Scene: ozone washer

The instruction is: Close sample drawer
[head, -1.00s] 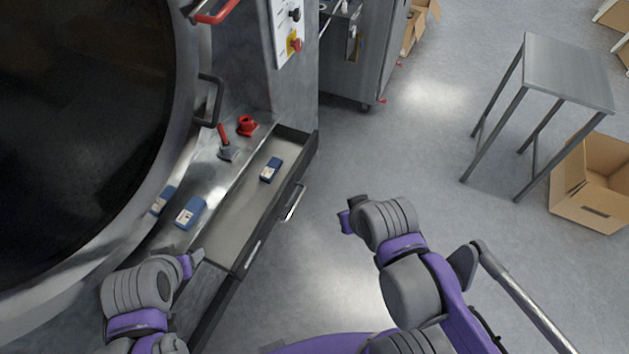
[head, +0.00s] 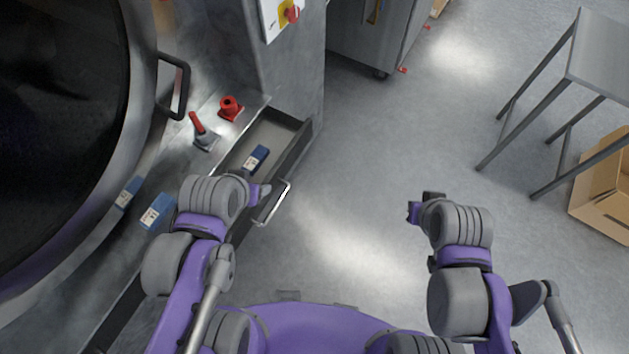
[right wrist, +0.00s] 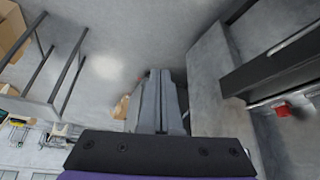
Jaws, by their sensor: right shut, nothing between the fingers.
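The sample drawer (head: 292,152) stands open from the front of the washer in the head view. A blue-and-white box (head: 257,158) lies inside it. The drawer's metal handle (head: 274,204) is on its outer front. My left gripper (head: 264,191) is at the drawer front, right beside the handle; I cannot tell whether it touches. Its hand and arm hide the near part of the drawer, and its finger gap is not clear. My right gripper (head: 413,211) is shut and empty above open floor. Its closed fingers also show in the right wrist view (right wrist: 161,95).
Two blue-and-white boxes (head: 158,212) (head: 128,192), a red-handled tool (head: 203,132) and a red part (head: 230,107) rest on the washer ledge. A metal table (head: 601,62) and cardboard box (head: 604,185) stand at right. The floor between is clear.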

